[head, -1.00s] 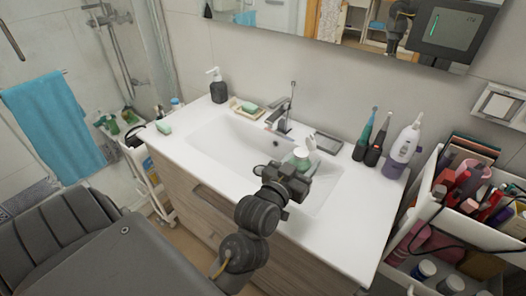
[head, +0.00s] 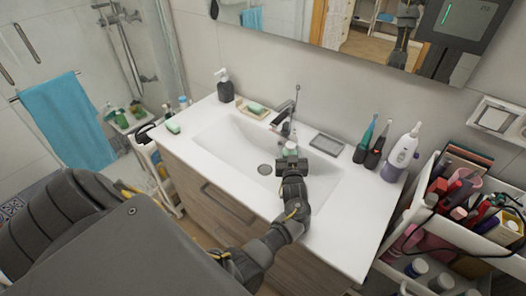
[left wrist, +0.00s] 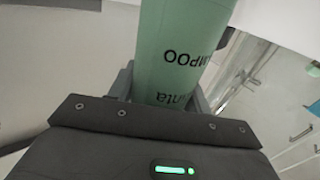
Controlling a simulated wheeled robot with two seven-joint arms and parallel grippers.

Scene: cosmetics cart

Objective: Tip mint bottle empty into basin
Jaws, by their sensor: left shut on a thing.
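The mint bottle (head: 290,149) shows as a small pale green piece just past my left gripper (head: 290,158) in the head view. In the left wrist view the bottle's green body (left wrist: 182,45) rises from between the fingers, with dark lettering upside down on it. My left gripper is shut on the bottle and holds it over the right part of the white basin (head: 222,138). The gripper hides most of the bottle in the head view, so its exact tilt and its mouth cannot be told. No liquid shows. My right gripper is not in view.
A grey dish (head: 326,145), toothbrushes (head: 371,143) and a white-purple bottle (head: 401,153) are to the right. A dark soap dispenser (head: 225,88) stands at the left. A loaded cart (head: 455,235) is at far right.

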